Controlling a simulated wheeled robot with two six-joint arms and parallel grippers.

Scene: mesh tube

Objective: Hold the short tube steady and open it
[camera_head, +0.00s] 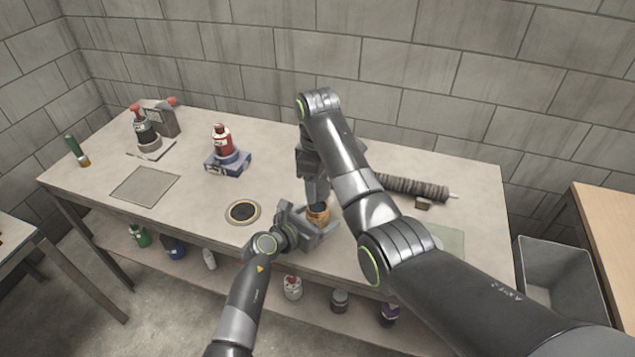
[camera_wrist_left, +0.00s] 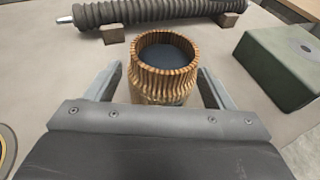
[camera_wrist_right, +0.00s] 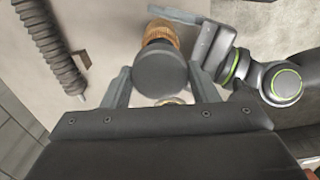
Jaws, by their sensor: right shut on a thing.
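The short tube (camera_head: 318,216) is orange-brown and ribbed and stands upright near the table's front edge. In the left wrist view the tube (camera_wrist_left: 165,72) has an open top with a dark inside. My left gripper (camera_wrist_left: 160,85) has a finger on either side of it, with narrow gaps showing. My right gripper (camera_wrist_right: 155,90) is shut on a round dark grey cap (camera_wrist_right: 160,74). In the right wrist view the cap covers part of the tube (camera_wrist_right: 160,36) and looks nearer than it. The head view shows my right gripper (camera_head: 317,198) directly above the tube.
A long dark ribbed tube (camera_head: 412,186) lies on supports behind. A green block (camera_wrist_left: 275,65) stands to the right. A round ring (camera_head: 242,212) lies to the left on the table (camera_head: 275,160). A red bottle (camera_head: 222,140) stands on a blue base farther left.

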